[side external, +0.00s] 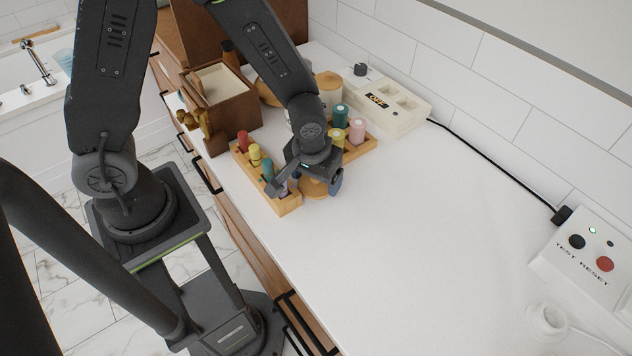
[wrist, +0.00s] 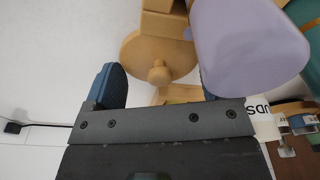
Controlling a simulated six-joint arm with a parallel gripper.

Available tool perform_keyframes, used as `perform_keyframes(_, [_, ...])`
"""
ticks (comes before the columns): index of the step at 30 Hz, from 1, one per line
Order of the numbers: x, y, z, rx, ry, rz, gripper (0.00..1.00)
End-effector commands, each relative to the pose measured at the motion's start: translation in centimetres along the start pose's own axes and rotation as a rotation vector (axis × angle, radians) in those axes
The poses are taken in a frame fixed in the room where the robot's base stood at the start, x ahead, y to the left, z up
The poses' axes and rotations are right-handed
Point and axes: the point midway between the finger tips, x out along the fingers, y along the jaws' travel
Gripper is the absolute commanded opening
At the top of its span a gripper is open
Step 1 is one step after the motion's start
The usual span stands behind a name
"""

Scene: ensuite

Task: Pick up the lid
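The lid is a round tan wooden disc with a small knob (wrist: 150,62), seen between my fingers in the wrist view. In the side view the lid (side external: 314,190) lies partly hidden beneath my gripper (side external: 306,184), by the wooden peg racks. My gripper (wrist: 158,88) is open, with one blue-grey fingertip on each side of the lid. The right fingertip is mostly hidden behind a lavender peg (wrist: 245,45). I cannot tell whether either finger touches the lid.
A wooden rack (side external: 289,205) with red, yellow and teal pegs stands left of my gripper. Another rack (side external: 362,150) holds teal, pink and yellow pegs behind it. A brown box (side external: 232,118) and a white switch unit (side external: 398,108) stand farther back.

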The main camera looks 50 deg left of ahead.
Motion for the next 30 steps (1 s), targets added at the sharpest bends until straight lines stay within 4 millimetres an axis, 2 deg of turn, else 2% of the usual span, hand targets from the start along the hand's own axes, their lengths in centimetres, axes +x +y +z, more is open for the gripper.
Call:
perform_keyframes(1, [0.0, 0.0, 0.0, 0.0, 0.0, 0.0, 0.74])
perform_keyframes(7, [0.0, 0.0, 0.0, 0.0, 0.0, 0.0, 0.57])
perform_keyframes(17, [-0.4, 0.0, -0.1, -0.001, 0.001, 0.0, 0.57])
perform_keyframes(23, [-2.3, 0.0, -0.4, -0.001, 0.003, 0.002, 0.57])
perform_keyframes(26, [-4.0, 0.1, -0.7, -0.001, 0.005, 0.003, 0.57])
perform_keyframes(30, [-5.8, -3.0, -1.4, -0.01, 0.003, 0.0, 0.57])
